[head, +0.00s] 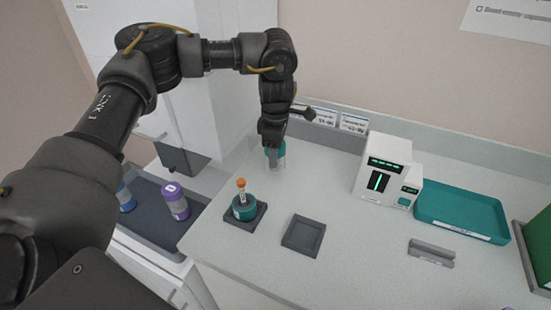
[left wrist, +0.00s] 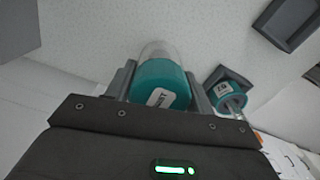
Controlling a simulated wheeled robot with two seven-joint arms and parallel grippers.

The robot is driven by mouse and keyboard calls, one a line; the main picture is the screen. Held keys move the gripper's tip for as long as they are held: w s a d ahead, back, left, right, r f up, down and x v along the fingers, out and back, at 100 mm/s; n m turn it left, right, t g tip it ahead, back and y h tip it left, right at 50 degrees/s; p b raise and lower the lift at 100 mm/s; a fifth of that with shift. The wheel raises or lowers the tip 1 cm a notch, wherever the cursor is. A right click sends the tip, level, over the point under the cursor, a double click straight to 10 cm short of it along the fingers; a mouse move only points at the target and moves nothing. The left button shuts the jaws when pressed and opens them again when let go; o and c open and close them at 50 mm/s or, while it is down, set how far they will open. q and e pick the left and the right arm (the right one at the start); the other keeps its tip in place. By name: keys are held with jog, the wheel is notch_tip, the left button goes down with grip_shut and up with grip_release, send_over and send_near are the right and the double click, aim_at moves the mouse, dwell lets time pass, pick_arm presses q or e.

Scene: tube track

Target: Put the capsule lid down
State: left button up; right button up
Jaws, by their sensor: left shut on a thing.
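The capsule lid is a teal cap with a clear cylindrical end (head: 275,156). It also shows in the left wrist view (left wrist: 161,78), with a white label on its teal part. My left gripper (head: 272,143) is shut on the lid, one finger on each side, with the clear end pointing away from it. The lid is over the back left of the counter; I cannot tell whether it touches the surface. The teal capsule base (head: 244,208) stands open in a dark square holder, with an orange-capped tube (head: 241,184) upright in it. My right gripper is out of view.
An empty dark square holder (head: 303,236) lies right of the base. A white device (head: 386,172), a teal tray (head: 462,211) and a small grey rack (head: 431,254) stand further right. Purple (head: 175,201) and blue (head: 125,197) capsules sit at the left.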

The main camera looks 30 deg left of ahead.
pick_arm(q)
jog(key=shift+w+a+f, duration=0.15)
jog(key=shift+w+f, duration=0.05)
jog(key=shift+f, duration=0.2)
jog(key=shift+f+p, duration=0.4)
jog(key=shift+f, duration=1.05)
jog(key=o, duration=1.1)
jog(key=shift+f, duration=0.15)
jog(key=shift+c, duration=0.2)
notch_tip(320, 180, up, 12)
jog(key=shift+r+b, duration=0.2)
jog(key=shift+b, duration=0.15)
